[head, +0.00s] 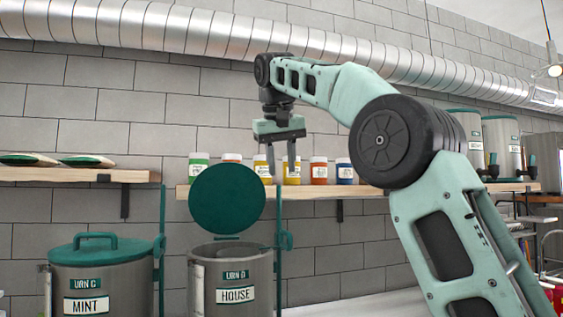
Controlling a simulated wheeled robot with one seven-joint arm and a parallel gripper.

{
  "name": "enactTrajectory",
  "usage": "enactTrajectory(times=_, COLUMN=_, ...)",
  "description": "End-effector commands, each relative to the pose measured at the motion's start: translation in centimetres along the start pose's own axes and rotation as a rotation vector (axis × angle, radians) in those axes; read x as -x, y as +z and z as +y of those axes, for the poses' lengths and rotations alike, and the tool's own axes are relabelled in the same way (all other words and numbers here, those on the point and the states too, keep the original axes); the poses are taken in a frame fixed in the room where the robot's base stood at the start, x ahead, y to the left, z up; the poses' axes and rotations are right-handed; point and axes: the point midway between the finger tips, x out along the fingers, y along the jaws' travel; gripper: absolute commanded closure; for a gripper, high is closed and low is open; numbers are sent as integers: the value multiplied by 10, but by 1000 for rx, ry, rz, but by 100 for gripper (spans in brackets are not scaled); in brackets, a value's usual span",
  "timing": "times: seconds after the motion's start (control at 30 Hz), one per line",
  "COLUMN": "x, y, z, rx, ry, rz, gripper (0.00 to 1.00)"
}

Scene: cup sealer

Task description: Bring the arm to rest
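My gripper (281,166) hangs from the raised arm in the middle of the head view, pointing down. Its two fingers are apart with nothing seen between them. It is in front of the shelf of bottles, up and to the right of the round green lid (227,199). That lid stands raised behind the mouth of the urn labelled HOUSE (218,283), which is open at the top. Whether the fingers touch anything behind them cannot be told.
Left of it stands the urn labelled MINT (100,283), its green lid (106,247) shut. A wooden shelf (310,193) holds several coloured bottles (319,171). Another shelf (75,175) is at left. Two grey containers (501,147) stand at right. A silver duct (215,32) runs above.

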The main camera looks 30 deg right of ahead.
Motion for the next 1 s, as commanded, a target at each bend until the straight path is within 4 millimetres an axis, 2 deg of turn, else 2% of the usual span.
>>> enactTrajectory(times=0.37, x=-1, y=0, z=-1, rx=2, ry=-1, rz=0, gripper=66)
enactTrajectory(times=0.47, x=-10, y=5, z=-14, rx=37, ry=-19, rz=-7, gripper=66)
enactTrajectory(times=0.57, x=-31, y=18, z=-48, rx=118, ry=-63, rz=-21, gripper=66)
enactTrajectory(times=0.67, x=-59, y=45, z=-94, rx=227, ry=-126, rz=-41, gripper=66)
enactTrajectory(times=0.77, x=-86, y=83, z=-141, rx=338, ry=-192, rz=-62, gripper=66)
enactTrajectory(times=0.87, x=-113, y=131, z=-184, rx=438, ry=-253, rz=-86, gripper=66)
enactTrajectory(times=0.97, x=-139, y=187, z=-219, rx=534, ry=-306, rz=-113, gripper=66)
enactTrajectory(times=1.0, x=-148, y=211, z=-230, rx=568, ry=-326, rz=-124, gripper=66)
